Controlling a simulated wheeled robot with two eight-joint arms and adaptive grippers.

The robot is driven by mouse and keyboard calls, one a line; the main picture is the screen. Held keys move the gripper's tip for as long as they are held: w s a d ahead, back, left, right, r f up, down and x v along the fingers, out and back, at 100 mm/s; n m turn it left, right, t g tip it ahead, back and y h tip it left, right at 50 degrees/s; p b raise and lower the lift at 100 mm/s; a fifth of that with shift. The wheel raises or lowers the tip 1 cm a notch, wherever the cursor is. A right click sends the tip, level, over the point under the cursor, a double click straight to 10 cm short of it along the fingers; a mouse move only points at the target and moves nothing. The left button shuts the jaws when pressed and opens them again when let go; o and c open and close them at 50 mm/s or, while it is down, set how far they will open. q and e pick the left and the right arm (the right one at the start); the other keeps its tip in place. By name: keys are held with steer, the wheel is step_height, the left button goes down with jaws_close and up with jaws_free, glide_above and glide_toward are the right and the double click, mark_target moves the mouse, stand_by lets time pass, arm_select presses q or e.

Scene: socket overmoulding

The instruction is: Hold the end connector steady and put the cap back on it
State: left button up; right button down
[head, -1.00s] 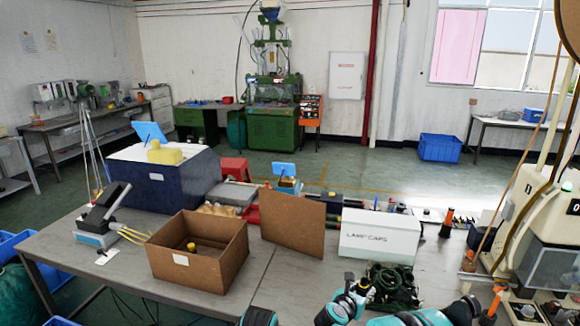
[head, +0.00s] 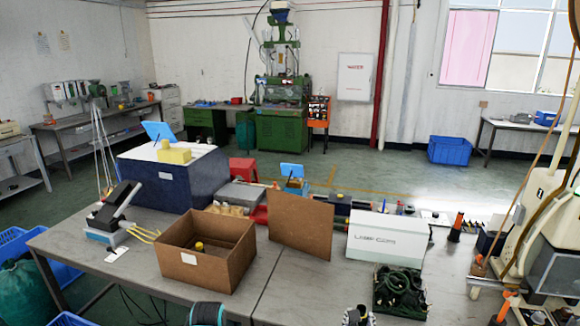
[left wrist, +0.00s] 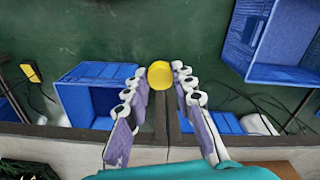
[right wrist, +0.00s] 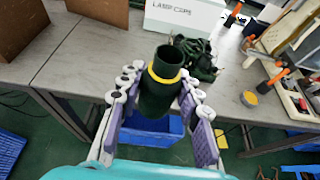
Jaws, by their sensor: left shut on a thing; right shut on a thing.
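The end connector (right wrist: 158,95) is a dark green hollow cylinder with a yellow ring near its open end. In the right wrist view my right gripper (right wrist: 155,85) is shut on it, and its open mouth faces away from the palm. The yellow cap (left wrist: 160,75) is a round disc in the left wrist view, at the fingertips of my left gripper (left wrist: 160,85), which is shut on it. A dark narrow piece shows below the cap between the fingers. The cap and connector appear in separate views, so their distance cannot be told.
An open cardboard box (head: 185,271) with a small yellow item inside stands on the table (head: 310,300). A brown board (head: 300,225), a white lamp caps box (head: 388,240) and a tray of dark green parts (head: 400,290) stand nearby. Blue crates (left wrist: 90,97) sit on the floor.

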steer(key=s+a+r+n+y, duration=0.2)
steer(key=s+a+n+y, duration=0.2)
steer(key=a, duration=0.6)
steer(key=shift+s+r+n+t+y, duration=0.2)
steer(key=shift+s+n+t+y, duration=0.1)
steer(key=shift+y, duration=0.4)
arm_select(q)
steer(key=shift+d, duration=0.1)
steer(key=w+d+r+m, duration=0.1)
steer(key=w+d+r, duration=0.2)
steer(key=d+r, duration=0.45)
steer(key=w+d+r+m, duration=0.2)
steer(key=w+d+r, duration=0.2)
steer(key=d+r, duration=0.35)
steer(key=s+d+r+m, duration=0.1)
steer(key=s+d+r, duration=0.1)
steer(key=d+r, duration=0.3)
steer(key=s+d+r+m, duration=0.1)
steer(key=d+r, duration=0.4)
steer(key=r, duration=0.5)
steer(key=shift+s+d+r, duration=0.3)
steer(key=shift+s+r, duration=0.05)
steer(key=shift+s, duration=0.55)
